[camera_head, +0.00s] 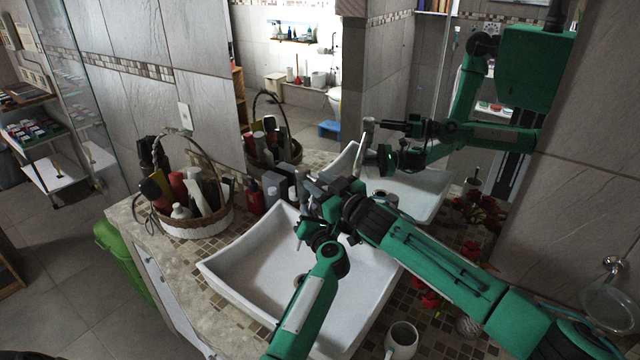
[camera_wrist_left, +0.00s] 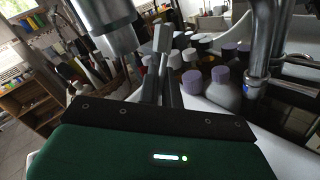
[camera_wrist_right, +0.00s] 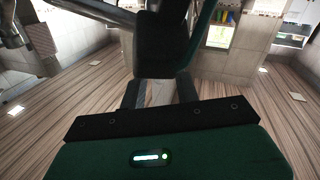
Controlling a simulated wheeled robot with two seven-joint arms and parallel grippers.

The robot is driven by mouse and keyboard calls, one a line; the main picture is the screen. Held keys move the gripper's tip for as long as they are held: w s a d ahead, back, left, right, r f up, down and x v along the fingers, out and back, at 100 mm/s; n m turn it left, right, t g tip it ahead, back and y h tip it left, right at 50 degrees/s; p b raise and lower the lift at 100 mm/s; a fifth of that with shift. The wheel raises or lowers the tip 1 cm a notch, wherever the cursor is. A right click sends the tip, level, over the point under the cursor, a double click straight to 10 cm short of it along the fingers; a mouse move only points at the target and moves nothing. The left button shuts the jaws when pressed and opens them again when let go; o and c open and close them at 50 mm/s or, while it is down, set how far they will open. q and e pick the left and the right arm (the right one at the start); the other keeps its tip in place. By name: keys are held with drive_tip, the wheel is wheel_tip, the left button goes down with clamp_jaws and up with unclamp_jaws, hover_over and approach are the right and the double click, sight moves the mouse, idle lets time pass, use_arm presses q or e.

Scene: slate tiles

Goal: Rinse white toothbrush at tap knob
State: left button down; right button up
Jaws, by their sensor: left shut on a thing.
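My left gripper (camera_wrist_left: 163,88) is shut on a pale grey-white bar (camera_wrist_left: 163,38), the white toothbrush as far as I can tell. The bar stands up between the close fingers in the left wrist view. A metal tap spout (camera_wrist_left: 112,38) hangs just left of it, apart from it in the picture. A metal pipe (camera_wrist_left: 262,45) rises on the right. I cannot single out the tap knob. In the head view my left gripper (camera_head: 303,235) is over the sink, where arm parts crowd the tap. My right gripper (camera_wrist_right: 160,92) has fingers apart, apparently empty.
The white sink (camera_head: 262,270) lies below my arms. A wicker basket (camera_head: 200,222) of bottles stands at its left, and small bottles (camera_head: 255,197) behind it. A mug (camera_head: 401,340) and red flowers (camera_head: 425,293) are at the right. The mirror reflects one arm.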

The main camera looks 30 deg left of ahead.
drive_tip(key=shift+c, duration=0.4)
clamp_jaws()
drive_tip(key=shift+w+n+g, duration=0.1)
drive_tip(key=shift+n+g, duration=0.2)
drive_tip(key=shift+w+d+n+g+y, duration=0.2)
drive_tip(key=shift+w+n+g+y, duration=0.2)
drive_tip(key=shift+n+g, duration=0.6)
drive_tip(key=shift+w+d+n+g+y, duration=0.15)
drive_tip(key=shift+w+n+g+y, duration=0.25)
drive_tip(key=shift+g, duration=1)
drive_tip(key=shift+w, duration=0.1)
drive_tip(key=shift+o, duration=0.4)
unclamp_jaws()
